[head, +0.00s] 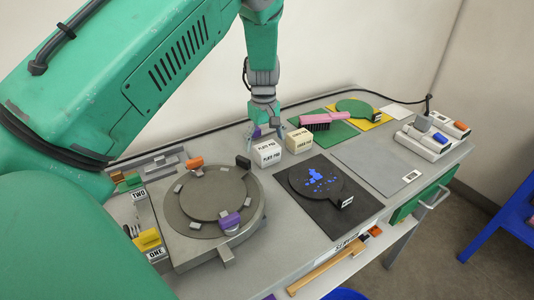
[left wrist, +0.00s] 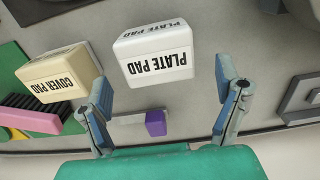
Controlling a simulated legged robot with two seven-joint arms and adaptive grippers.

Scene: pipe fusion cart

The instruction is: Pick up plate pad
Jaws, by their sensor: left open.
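The plate pad (head: 267,153) is a white block with dark lettering, standing on the cart top just right of the round fixture in the head view. In the left wrist view the plate pad (left wrist: 155,52) lies ahead of and between the spread fingers, nearer the left finger. My left gripper (head: 265,128) is above and just behind the pad in the head view; in the left wrist view its fingers (left wrist: 165,92) are open and empty, apart from the pad. My right gripper is not in view.
The cream cover pad (head: 298,141) stands close right of the plate pad. A pink brush (head: 322,119) lies on a green mat behind it. A round grey fixture (head: 170,238) with orange and purple parts is at left. A black plate (head: 298,208) with blue marks is in front.

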